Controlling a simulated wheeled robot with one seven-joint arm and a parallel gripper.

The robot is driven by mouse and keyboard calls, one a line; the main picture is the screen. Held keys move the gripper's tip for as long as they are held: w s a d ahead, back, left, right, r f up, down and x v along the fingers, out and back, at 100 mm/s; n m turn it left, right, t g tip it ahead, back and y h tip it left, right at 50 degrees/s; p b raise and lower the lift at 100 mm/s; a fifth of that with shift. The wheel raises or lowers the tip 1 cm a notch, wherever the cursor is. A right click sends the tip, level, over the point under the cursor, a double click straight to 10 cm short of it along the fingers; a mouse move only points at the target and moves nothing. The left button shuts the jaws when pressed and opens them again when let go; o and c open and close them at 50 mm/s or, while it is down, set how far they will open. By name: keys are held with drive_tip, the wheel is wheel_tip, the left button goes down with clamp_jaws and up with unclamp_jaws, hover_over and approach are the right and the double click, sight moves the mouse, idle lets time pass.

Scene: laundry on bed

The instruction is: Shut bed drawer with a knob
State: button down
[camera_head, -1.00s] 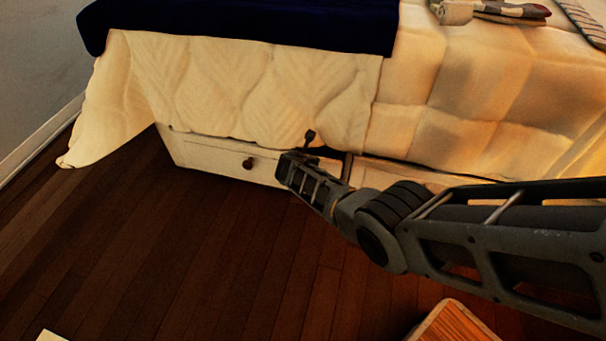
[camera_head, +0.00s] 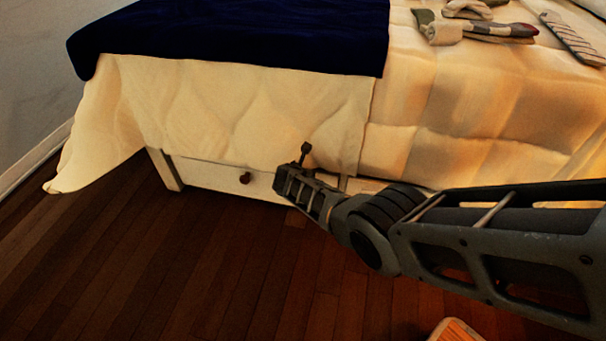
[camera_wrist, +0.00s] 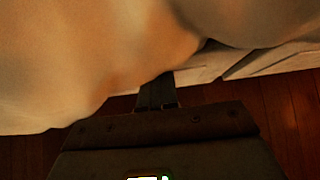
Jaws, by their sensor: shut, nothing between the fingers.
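The white bed drawer (camera_head: 212,176) is low under the bed's left part, with a dark round knob (camera_head: 245,178) on its front. The drawer front sits close under the hanging cream cover, roughly in line with the bed leg (camera_head: 165,170). Whether it is fully flush I cannot tell. My gripper (camera_head: 304,152) is right of the knob, at the cover's lower edge, apart from the knob. In the wrist view its fingers (camera_wrist: 157,92) are together and empty, their tips up against or just under the cover. The knob does not show there.
The cream bedspread (camera_head: 220,105) hangs over the top of the drawer front. A dark blue blanket (camera_head: 235,35) and some folded laundry (camera_head: 480,28) lie on the bed. A wooden object (camera_head: 455,331) stands on the floor at the bottom right. The wooden floor at the left is clear.

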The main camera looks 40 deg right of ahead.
drive_tip(key=s+a+f+p+v, duration=0.1)
drive_tip(key=f+p+v, duration=0.1)
drive_tip(key=p+v, duration=0.8)
drive_tip(key=v, duration=0.3)
drive_tip(key=shift+a, duration=0.25)
